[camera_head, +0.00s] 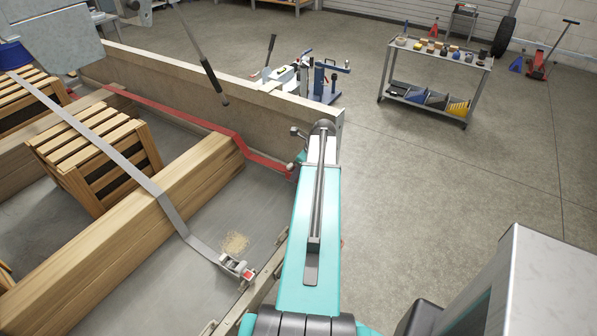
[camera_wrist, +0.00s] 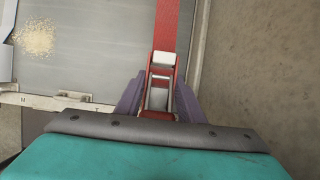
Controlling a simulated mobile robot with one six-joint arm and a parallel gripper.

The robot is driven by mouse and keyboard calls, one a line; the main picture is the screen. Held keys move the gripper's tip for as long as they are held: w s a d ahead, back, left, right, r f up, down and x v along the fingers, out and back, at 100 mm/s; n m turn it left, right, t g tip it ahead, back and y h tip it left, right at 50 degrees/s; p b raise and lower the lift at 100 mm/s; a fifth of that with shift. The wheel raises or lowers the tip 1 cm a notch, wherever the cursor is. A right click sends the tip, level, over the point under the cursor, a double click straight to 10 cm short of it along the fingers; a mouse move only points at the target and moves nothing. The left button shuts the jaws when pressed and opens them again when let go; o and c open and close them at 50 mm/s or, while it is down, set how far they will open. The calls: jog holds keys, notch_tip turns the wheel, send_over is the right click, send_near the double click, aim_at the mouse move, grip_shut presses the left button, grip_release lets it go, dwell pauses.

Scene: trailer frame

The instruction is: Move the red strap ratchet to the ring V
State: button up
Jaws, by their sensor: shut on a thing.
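The red strap ratchet (camera_wrist: 158,92) shows in the wrist view as a red frame with pale metal parts, between the two purple fingers of my gripper (camera_wrist: 160,86). My gripper is shut on it. The red strap (camera_wrist: 167,24) runs from the ratchet up the picture over the grey trailer floor. In the head view the red strap (camera_head: 215,127) crosses a timber beam and ends by my arm, which hides most of the gripper and ratchet. The letter M shows on the trailer's edge rail (camera_wrist: 45,101) in the wrist view. I cannot make out ring V.
A grey strap (camera_head: 120,150) crosses a wooden crate (camera_head: 95,158) and a beam to another ratchet (camera_head: 238,266) on the rail. A pale granular heap (camera_head: 235,242) lies near it. The trailer's side board (camera_head: 210,88) stands behind. A tool cart (camera_head: 432,75) is farther off on open floor.

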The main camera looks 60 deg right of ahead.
jog(key=shift+f+b, duration=2.55)
jog(key=shift+f, duration=1.7)
jog(key=shift+f, duration=0.1)
jog(key=o, duration=1.4)
jog(key=shift+s+a+r+p, duration=0.1)
jog(key=shift+s+r+p, duration=0.1)
jog(key=shift+r+p, duration=0.4)
jog(key=shift+p+v, duration=1.85)
jog(key=shift+v, duration=1.35)
jog(key=shift+s+r, duration=0.1)
